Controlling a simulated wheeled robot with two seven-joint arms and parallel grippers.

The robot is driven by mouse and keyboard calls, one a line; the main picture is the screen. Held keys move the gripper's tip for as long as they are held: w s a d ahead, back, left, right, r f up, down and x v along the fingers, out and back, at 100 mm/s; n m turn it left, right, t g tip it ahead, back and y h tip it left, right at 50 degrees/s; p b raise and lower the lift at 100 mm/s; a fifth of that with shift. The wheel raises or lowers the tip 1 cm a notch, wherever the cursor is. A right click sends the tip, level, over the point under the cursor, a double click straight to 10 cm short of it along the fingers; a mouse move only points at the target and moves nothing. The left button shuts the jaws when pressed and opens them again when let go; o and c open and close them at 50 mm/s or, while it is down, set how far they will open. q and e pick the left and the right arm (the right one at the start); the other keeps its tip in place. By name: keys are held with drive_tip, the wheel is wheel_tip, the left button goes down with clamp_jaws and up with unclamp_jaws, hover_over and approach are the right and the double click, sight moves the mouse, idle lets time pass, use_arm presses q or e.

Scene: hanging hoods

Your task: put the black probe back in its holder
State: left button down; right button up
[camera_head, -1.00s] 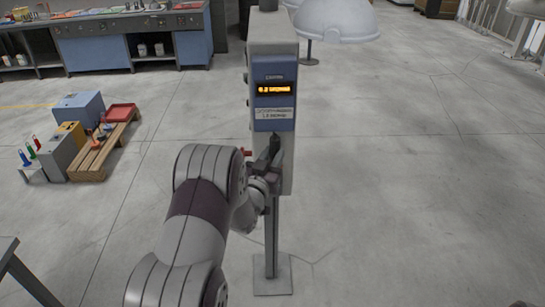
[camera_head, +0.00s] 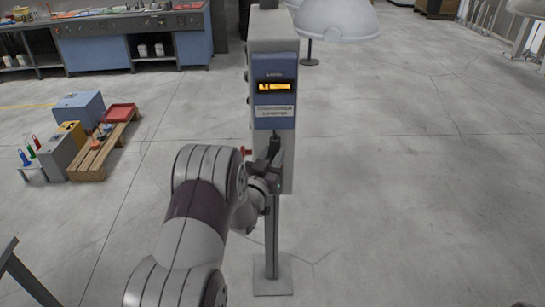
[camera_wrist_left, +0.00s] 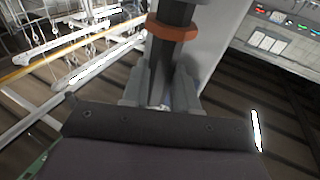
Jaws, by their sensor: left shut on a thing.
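The black probe (camera_head: 274,147) is upright against the front of the grey post-mounted box, below its blue display panel. My left gripper (camera_head: 266,174) is at the lower front of the box, partly hidden by my own arm. In the left wrist view, my left gripper's fingers (camera_wrist_left: 162,82) are shut on the black probe (camera_wrist_left: 174,12), one on each side. An orange-brown ring (camera_wrist_left: 172,31) surrounds the dark shaft just beyond the fingertips; whether it belongs to the probe or the holder I cannot tell. My right gripper is not in view.
The grey box (camera_head: 272,45) stands on a thin post with a square floor plate (camera_head: 272,288). A wooden pallet (camera_head: 101,152) with boxes is at left. A white hood (camera_head: 338,18) hangs behind. Floor at right is clear.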

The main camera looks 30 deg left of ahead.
use_arm(q)
drive_tip(key=shift+f+b, duration=0.45)
drive_tip(key=shift+b, duration=0.05)
drive_tip(key=c, duration=0.8)
unclamp_jaws()
drive_tip(key=shift+s, duration=0.1)
